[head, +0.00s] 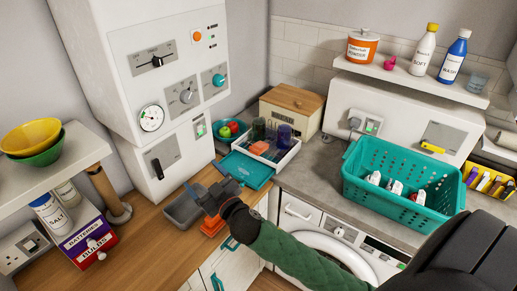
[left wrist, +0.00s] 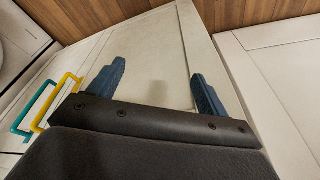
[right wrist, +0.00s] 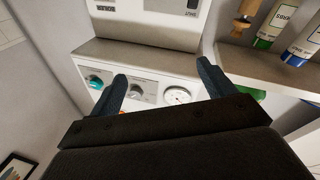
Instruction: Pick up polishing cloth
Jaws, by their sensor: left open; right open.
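No thing in view is plainly a polishing cloth. A small flat orange item (head: 212,225) lies by the grey tray (head: 180,212) on the wooden counter, partly hidden by my right gripper; I cannot tell whether it is cloth. Another orange item (head: 259,147) lies in the white tray (head: 284,157) farther back. My right gripper (head: 205,180) is open and empty above the grey tray. Its spread fingers also show in the right wrist view (right wrist: 162,70), facing the white dial panel. My left gripper (left wrist: 158,70) is open and empty in front of a pale cabinet door.
A teal basket (head: 385,205) with several white items stands on the grey worktop at right. A teal mat (head: 240,170) lies behind my right gripper. A battery box (head: 88,243) stands at left. Yellow and teal handles (left wrist: 50,105) stick out beside my left gripper.

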